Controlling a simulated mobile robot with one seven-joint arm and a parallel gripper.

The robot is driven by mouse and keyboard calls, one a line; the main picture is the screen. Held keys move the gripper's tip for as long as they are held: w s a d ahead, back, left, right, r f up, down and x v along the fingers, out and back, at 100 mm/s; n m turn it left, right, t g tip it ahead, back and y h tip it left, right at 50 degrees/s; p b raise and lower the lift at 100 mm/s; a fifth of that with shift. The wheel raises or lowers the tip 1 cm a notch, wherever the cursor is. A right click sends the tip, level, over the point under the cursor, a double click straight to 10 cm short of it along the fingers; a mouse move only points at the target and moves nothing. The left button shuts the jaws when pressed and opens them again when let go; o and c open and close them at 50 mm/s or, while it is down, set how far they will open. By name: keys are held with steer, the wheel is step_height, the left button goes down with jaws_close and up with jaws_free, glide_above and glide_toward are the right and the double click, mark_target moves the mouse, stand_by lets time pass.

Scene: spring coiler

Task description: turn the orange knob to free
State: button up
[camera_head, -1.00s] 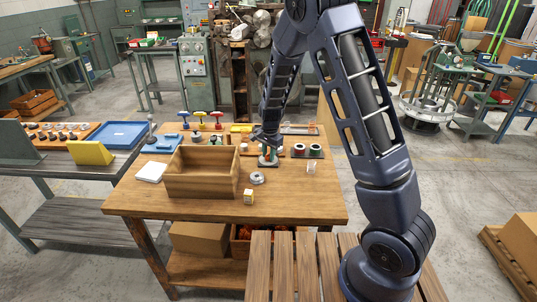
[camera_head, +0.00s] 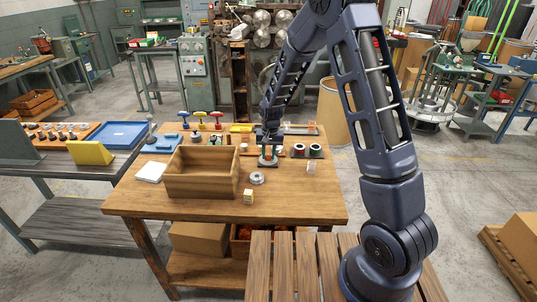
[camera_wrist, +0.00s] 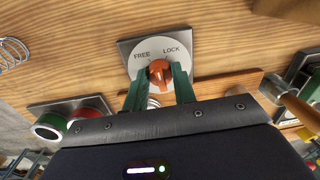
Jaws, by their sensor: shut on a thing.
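The orange knob (camera_wrist: 160,72) sits on a round white dial (camera_wrist: 148,51) marked FREE on the left and LOCK on the right in the wrist view. The dial is on a square grey plate (camera_wrist: 126,47). My gripper (camera_wrist: 160,76) has its two green fingers on either side of the knob and is shut on it. The fingers hide part of the knob's sides, and I cannot tell clearly which word it points to.
An open wooden box (camera_head: 203,187) stands to the left of my gripper. The table's front right is mostly clear.

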mark_target(270, 155)
steer(key=n, duration=0.5)
stand_by(0.5)
steer(key=o, duration=1)
steer(key=r, duration=1.1)
steer(key=shift+w+d, duration=0.2)
steer(key=shift+d, duration=0.05)
